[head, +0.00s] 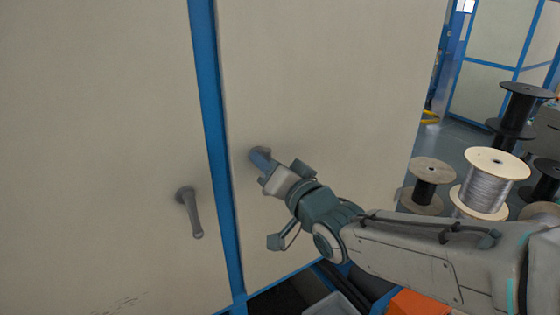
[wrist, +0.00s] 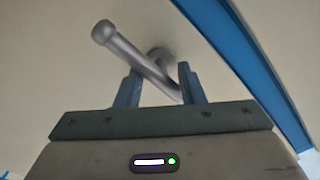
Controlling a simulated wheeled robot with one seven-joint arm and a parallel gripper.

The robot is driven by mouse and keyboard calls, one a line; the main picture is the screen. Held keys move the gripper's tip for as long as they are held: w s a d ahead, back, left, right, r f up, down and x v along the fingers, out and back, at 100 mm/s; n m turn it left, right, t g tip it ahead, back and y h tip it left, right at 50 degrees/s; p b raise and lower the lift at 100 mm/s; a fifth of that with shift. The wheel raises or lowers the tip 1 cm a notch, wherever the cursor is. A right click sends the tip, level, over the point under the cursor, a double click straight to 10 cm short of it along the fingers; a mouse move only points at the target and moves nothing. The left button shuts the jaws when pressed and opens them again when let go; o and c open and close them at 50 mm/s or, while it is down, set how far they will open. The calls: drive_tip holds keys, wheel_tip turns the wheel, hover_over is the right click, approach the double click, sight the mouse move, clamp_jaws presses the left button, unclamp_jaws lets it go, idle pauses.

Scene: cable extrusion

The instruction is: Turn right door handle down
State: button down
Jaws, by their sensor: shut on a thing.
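The right door handle (head: 262,151) is a grey lever on the cream right-hand door (head: 320,80). My gripper (head: 264,163) is at this handle and hides most of its lever in the head view. In the wrist view the grey handle bar (wrist: 130,52) runs slantwise, its rounded free end at upper left. Its lower right part lies between the two blue-grey fingers of my gripper (wrist: 159,86), which are shut on it. The round mount shows behind the bar.
A second grey handle (head: 193,212) hangs down on the left door (head: 100,120). A blue strip (head: 215,130) parts the doors. Cable spools (head: 490,180) stand at right. An orange thing (head: 415,304) and a grey bin lie below my arm.

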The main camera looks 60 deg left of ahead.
drive_tip(key=shift+f+m, duration=0.1)
drive_tip(key=shift+m, duration=0.4)
drive_tip(key=c, duration=0.9)
unclamp_jaws()
drive_tip(key=shift+c, duration=0.2)
drive_tip(key=shift+d, duration=0.1)
drive_tip(key=d, duration=1.3)
drive_tip(key=shift+d+p, duration=0.3)
drive_tip(key=shift+p, duration=0.15)
drive_tip(key=shift+w, duration=0.1)
